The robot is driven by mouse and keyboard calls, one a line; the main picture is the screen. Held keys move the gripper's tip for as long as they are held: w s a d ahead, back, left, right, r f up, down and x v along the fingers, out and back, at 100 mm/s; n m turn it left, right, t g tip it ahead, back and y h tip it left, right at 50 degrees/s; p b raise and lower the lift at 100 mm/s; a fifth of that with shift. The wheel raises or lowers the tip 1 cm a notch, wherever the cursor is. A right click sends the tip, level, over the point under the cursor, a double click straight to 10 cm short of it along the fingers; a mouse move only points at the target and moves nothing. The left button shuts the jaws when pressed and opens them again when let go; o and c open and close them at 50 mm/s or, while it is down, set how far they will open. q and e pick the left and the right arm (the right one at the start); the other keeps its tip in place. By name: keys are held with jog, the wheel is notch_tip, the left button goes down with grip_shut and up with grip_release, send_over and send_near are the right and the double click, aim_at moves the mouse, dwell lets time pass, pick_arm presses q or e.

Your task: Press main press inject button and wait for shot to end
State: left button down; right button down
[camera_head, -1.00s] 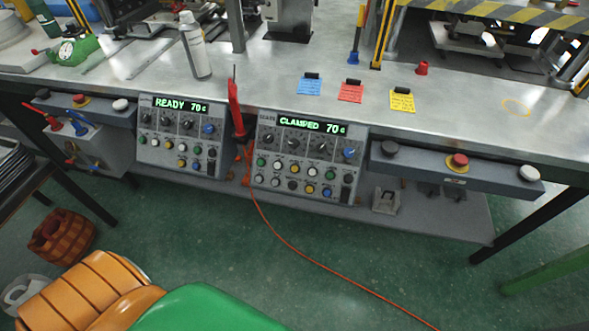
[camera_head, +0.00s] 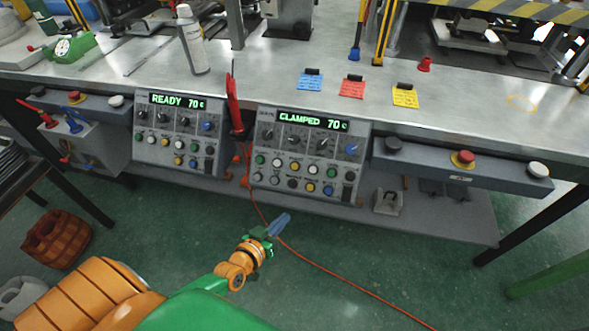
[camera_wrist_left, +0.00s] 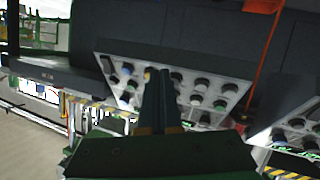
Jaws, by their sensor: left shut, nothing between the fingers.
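The right control panel (camera_head: 305,160) has a green display reading CLAMPED 70 c, with knobs and several coloured buttons below it. The left control panel (camera_head: 178,135) reads READY 70 c. Which button is the inject button cannot be read. My left gripper (camera_head: 281,224) is shut and empty, low in front of the right panel and apart from it. In the left wrist view the closed fingers (camera_wrist_left: 159,95) stand in front of an upside-down panel (camera_wrist_left: 204,88) and hide some of its buttons. My right gripper is not in view.
A red tool (camera_head: 234,108) and an orange cord (camera_head: 335,268) hang between the panels. A button bar with a red stop button (camera_head: 463,159) is on the right. A spray can (camera_head: 192,42) and coloured tags (camera_head: 352,88) are on the bench.

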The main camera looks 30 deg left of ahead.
pick_arm(q)
jog(key=w+a+r+n+t+y+b, duration=0.1)
jog(key=w+r+n+t, duration=0.3)
jog(key=r, duration=0.8)
jog(key=shift+w+a+r+t, duration=0.2)
jog(key=shift+w+r+t, duration=0.15)
jog(key=shift+r+t, duration=0.05)
jog(key=b, duration=0.9)
send_over(289, 176)
jog(key=s+d, duration=0.2)
jog(key=s, duration=0.1)
jog(key=shift+w+f, duration=0.15)
jog(key=shift+f, duration=1.35)
jog(key=shift+w+f, duration=0.1)
jog(key=shift+f, duration=1.35)
jog(key=shift+w+a+f, duration=0.1)
jog(key=shift+w+f, duration=0.1)
jog(key=shift+w, duration=0.1)
